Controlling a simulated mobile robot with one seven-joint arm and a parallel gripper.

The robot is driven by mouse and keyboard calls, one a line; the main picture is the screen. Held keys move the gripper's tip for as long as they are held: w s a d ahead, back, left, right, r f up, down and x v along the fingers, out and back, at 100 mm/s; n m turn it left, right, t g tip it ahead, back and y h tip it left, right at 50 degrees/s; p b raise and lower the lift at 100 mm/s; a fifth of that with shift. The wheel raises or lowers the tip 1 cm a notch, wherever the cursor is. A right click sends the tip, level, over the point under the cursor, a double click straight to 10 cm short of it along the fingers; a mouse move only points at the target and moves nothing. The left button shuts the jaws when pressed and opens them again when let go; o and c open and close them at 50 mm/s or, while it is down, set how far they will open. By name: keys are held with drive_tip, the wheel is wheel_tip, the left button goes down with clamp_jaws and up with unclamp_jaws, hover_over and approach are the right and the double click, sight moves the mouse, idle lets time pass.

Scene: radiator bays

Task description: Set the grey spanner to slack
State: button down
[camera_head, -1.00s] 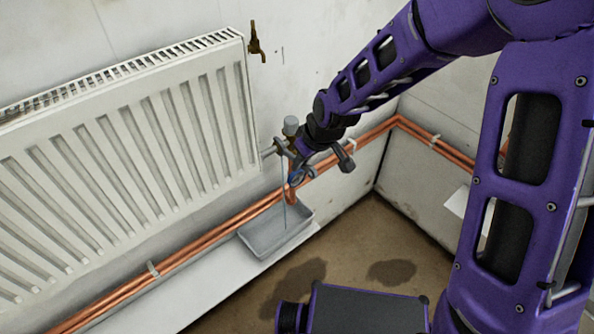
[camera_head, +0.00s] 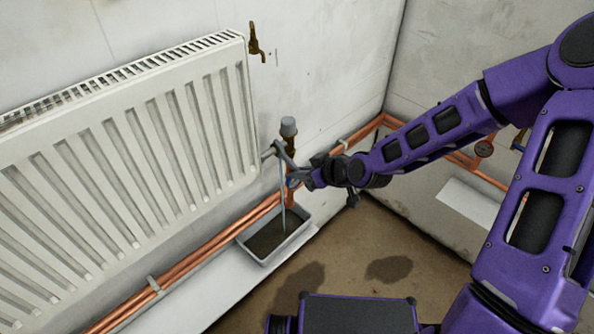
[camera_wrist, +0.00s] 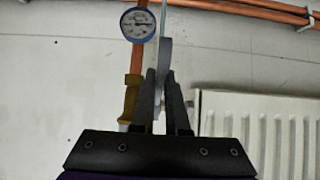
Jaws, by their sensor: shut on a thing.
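The grey spanner (camera_head: 284,156) sits at the pipe joint beside the radiator's lower right corner, its handle slanting down to the right. My gripper (camera_head: 304,179) is shut on the handle's end. In the wrist view the fingers (camera_wrist: 162,103) close on the grey spanner (camera_wrist: 165,58), which stands up between them. A grey-capped valve (camera_head: 288,128) stands just behind the spanner. A thin pale stream (camera_head: 283,208) falls from the joint into the grey tray (camera_head: 245,247), which holds dark liquid. The exact fit of the spanner on the joint is too small to tell.
The white radiator (camera_head: 130,150) fills the left. Copper pipes (camera_head: 200,252) run low along the wall. A round gauge (camera_wrist: 138,25) shows near my fingers. Dark wet patches (camera_head: 388,269) mark the floor.

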idle(0.4)
drive_tip(key=c, duration=0.9)
unclamp_jaws()
drive_tip(key=shift+f, duration=0.1)
drive_tip(key=shift+r, duration=0.2)
